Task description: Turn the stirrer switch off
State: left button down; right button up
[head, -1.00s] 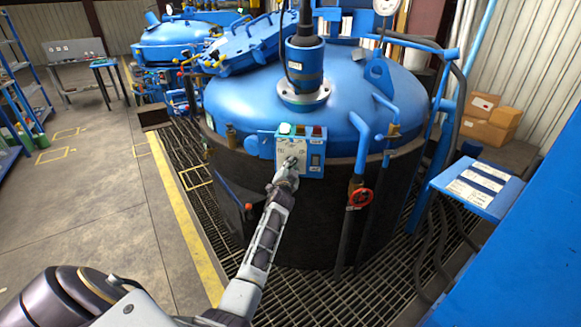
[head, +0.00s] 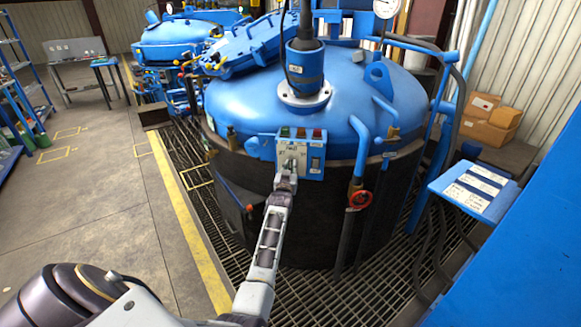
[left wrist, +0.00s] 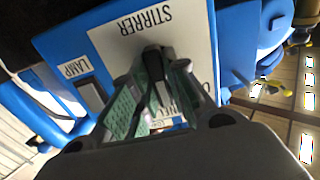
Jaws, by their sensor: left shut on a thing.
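The blue stirrer control box (head: 317,150) is mounted on the side of the large blue furnace vessel (head: 245,105). Its white plate, marked STIRRER in the left wrist view (left wrist: 128,30), carries the stirrer switch (left wrist: 152,60), a dark knob. My left gripper (head: 288,170) reaches the plate from below and is shut on the knob; it also shows in the left wrist view (left wrist: 158,88). The fingers cover most of the knob and the lower plate lettering, so the switch's exact setting is hard to read. A green lamp (head: 285,132) on the box looks dark. My right gripper is out of view.
A red valve wheel (head: 360,200) and blue pipes stand right of the box. A blue sloped panel (head: 475,190) is further right. The floor at left is open.

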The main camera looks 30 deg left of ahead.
aim_at(291, 142)
pick_arm(q)
jog(key=n+p, duration=0.2)
jog(key=n, duration=0.3)
jog(key=shift+n, duration=0.3)
jog(key=shift+s+a+f+n+p, duration=0.1)
jog(key=shift+n+p, duration=0.25)
jog(key=shift+n, duration=0.55)
jog(key=shift+f+n+p, duration=0.1)
jog(key=shift+n+p, duration=0.25)
jog(key=shift+n, duration=0.55)
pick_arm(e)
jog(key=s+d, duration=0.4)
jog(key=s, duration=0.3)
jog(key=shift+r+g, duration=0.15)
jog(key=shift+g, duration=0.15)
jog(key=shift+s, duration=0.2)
pick_arm(q)
jog(key=c, duration=1.4)
grip_release()
jog(key=shift+r, duration=0.1)
jog(key=shift+r, duration=0.1)
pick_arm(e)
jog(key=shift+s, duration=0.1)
pick_arm(q)
notch_tip(291, 142, up, 9)
jog(key=shift+r, duration=0.4)
